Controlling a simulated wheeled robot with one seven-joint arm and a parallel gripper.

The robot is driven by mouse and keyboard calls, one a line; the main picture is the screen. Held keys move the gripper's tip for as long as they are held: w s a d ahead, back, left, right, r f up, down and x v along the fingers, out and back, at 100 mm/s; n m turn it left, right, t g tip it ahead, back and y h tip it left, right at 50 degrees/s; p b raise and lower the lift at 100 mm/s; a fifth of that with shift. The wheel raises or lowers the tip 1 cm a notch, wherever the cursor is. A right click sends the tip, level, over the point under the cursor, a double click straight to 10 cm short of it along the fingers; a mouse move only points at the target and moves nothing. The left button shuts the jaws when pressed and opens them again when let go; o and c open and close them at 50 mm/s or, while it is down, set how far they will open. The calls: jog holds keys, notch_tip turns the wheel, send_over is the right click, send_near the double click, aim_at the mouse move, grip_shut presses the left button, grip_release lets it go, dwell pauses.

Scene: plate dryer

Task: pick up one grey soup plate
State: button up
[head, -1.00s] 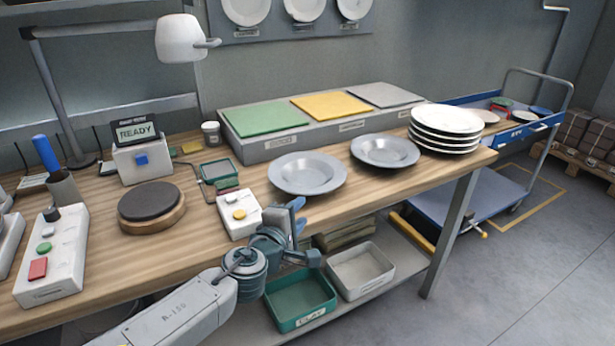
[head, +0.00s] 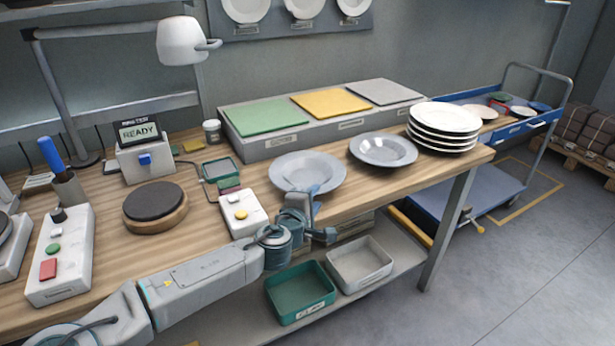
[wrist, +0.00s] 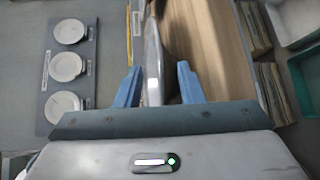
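Two grey soup plates lie on the wooden bench. The left plate (head: 300,166) is nearer and the right plate (head: 383,149) is by the white stack. My gripper (head: 307,198) is at the front rim of the left plate and covers a small part of it. In the wrist view a grey plate (wrist: 153,62) shows edge-on between the two blue fingers of my gripper (wrist: 157,88). The fingers are apart, with gaps visible on both sides of the rim. Whether they touch the plate underside cannot be told.
A stack of white plates (head: 443,122) stands at the bench's right end. A control box with a yellow button (head: 243,213) is left of my gripper. A raised grey block (head: 268,151) with coloured pads runs behind the plates. Green (head: 300,292) and white (head: 360,265) bins sit below.

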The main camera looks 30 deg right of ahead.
aim_at(321, 193)
jog(key=x, duration=0.5)
jog(key=shift+s+d, duration=0.1)
jog(key=shift+s, duration=0.05)
grip_shut()
